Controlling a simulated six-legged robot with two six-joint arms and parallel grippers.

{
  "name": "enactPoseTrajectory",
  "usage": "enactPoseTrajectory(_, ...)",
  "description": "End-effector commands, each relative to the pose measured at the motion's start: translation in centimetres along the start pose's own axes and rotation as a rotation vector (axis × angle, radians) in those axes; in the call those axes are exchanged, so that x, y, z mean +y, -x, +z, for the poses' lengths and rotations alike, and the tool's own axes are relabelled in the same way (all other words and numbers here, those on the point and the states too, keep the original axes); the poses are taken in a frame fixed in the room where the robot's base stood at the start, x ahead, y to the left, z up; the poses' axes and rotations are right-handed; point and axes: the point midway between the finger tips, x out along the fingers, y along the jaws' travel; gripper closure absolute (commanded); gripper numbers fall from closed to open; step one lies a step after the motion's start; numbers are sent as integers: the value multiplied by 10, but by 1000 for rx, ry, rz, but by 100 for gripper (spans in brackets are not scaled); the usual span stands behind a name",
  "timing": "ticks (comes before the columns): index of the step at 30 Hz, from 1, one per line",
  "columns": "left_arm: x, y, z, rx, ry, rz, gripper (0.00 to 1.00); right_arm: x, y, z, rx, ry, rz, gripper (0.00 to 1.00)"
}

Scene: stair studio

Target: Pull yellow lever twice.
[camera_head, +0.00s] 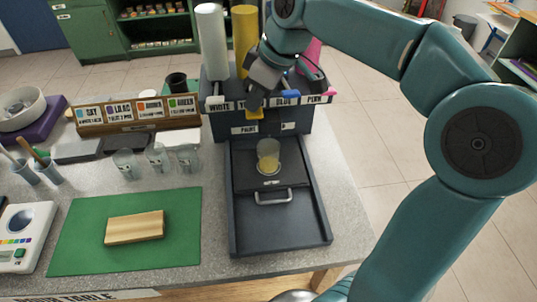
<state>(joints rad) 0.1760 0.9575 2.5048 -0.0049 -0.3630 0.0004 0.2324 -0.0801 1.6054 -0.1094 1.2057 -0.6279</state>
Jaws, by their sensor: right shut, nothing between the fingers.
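The paint dispenser (215,124) stands at the back of the table, with labelled levers along its front reading WHITE, BLUE and PINK, one label being covered by my gripper. The yellow lever (254,114) shows as a small yellow piece at the front, just under my right gripper (257,103). My right gripper is shut and empty, at the lever; I cannot tell whether they touch. A clear cup (268,157) with some yellow in the bottom stands on the dark tray (281,235) below. My left gripper is not in view.
A green mat (75,232) with a wooden block (134,227) lies at front left. Clear glasses (125,163) stand behind it, before a colour card rack (138,127). A scale (14,262) is at the left edge. The tray's front is clear.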

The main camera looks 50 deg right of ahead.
Motion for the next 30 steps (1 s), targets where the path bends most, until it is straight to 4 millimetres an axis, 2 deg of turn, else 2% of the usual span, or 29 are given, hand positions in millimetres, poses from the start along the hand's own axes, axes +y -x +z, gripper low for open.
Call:
enactPoseTrajectory(3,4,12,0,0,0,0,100,0,12,-5,0,0,0,100)
enactPoseTrajectory(18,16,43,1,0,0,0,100,0,47,-20,1,0,1,100)
enactPoseTrajectory(30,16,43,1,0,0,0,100,0,48,-21,1,0,1,100)
